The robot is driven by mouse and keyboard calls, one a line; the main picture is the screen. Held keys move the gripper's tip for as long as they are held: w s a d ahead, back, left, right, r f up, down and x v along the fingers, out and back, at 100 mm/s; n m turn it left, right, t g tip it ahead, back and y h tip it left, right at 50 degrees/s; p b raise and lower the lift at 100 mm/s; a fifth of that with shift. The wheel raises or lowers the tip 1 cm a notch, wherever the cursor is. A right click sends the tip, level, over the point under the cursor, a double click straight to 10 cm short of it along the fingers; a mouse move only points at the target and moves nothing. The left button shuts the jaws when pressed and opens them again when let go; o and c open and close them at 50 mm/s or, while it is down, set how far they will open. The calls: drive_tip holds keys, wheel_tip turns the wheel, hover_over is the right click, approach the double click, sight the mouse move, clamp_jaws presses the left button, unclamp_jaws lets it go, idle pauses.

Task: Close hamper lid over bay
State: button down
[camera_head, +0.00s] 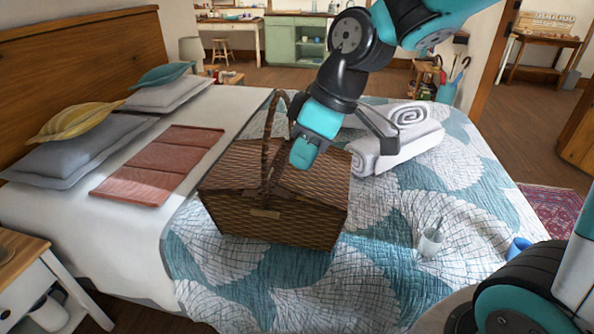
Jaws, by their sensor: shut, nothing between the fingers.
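A brown wicker hamper (285,222) stands on the patterned quilt in the middle of the bed. Its tall handle (268,150) stands upright over the top. The left part of the lid (238,165) lies flat over the hamper. The right part (325,182) also looks flat, but my gripper and arm hide some of it. My gripper (303,158) is shut and empty, pointing down over the top just right of the handle. I cannot tell whether it touches the lid. The inside of the hamper is not visible.
Rolled white towels (398,140) lie close to the hamper's right. A folded red-brown blanket (158,165) and pillows lie left. The quilt before the hamper is clear.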

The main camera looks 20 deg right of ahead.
drive_tip(key=n+t, duration=0.1)
approach(279, 193)
drive_tip(key=p+x, duration=0.1)
drive_tip(key=x, duration=0.5)
drive_tip(key=shift+a+f, duration=0.1)
drive_tip(key=shift+w+f, duration=0.15)
drive_tip(key=shift+f, duration=0.2)
drive_tip(key=shift+a+f, duration=0.1)
drive_tip(key=shift+b+x, duration=0.7)
drive_tip(key=shift+x, duration=0.3)
